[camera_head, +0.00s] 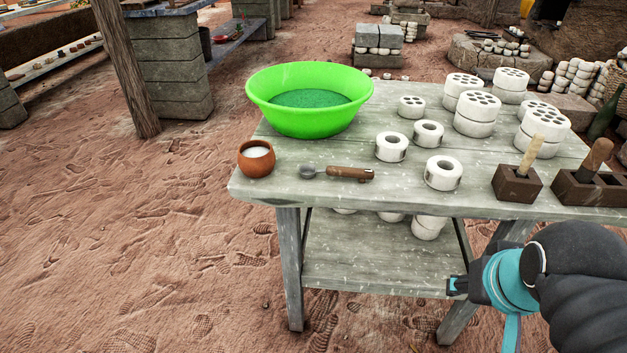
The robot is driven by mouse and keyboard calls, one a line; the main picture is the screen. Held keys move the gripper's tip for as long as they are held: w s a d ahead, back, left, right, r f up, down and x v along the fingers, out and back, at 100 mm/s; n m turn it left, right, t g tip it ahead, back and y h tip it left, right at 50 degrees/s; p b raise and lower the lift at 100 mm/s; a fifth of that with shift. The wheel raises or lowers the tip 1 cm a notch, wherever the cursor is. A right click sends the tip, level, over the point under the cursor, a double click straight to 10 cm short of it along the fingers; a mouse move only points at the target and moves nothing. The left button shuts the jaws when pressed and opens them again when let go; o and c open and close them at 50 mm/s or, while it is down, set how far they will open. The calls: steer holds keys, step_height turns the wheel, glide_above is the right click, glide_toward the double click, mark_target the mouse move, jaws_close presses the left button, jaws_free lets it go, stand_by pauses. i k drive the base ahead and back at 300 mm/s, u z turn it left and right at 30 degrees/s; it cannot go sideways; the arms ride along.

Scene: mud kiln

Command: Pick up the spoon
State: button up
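The spoon (345,174) lies on the worn wooden table (300,199) near its front edge. It has a small grey metal bowl at its left end and a brown wooden handle pointing right. My gripper (454,286) is at the lower right of the head view, in front of the table and below the level of its top. It is apart from the spoon, to the right of it and nearer to me. The gripper's fingers are small and seen from the side, so I cannot tell whether they are open. I see nothing held in it.
A brown pot (257,160) with white contents stands left of the spoon. A green basin (310,101) is behind it. White ceramic rings (391,147) and perforated cylinders stand to the right. Dark blocks (516,184) with wooden handles are at the front right. A lower shelf (370,262) holds white pieces.

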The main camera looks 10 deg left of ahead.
mark_target(307, 170)
steer(key=k, duration=0.35)
steer(key=u, duration=0.65)
steer(key=i, duration=0.5)
steer(key=u, duration=0.05)
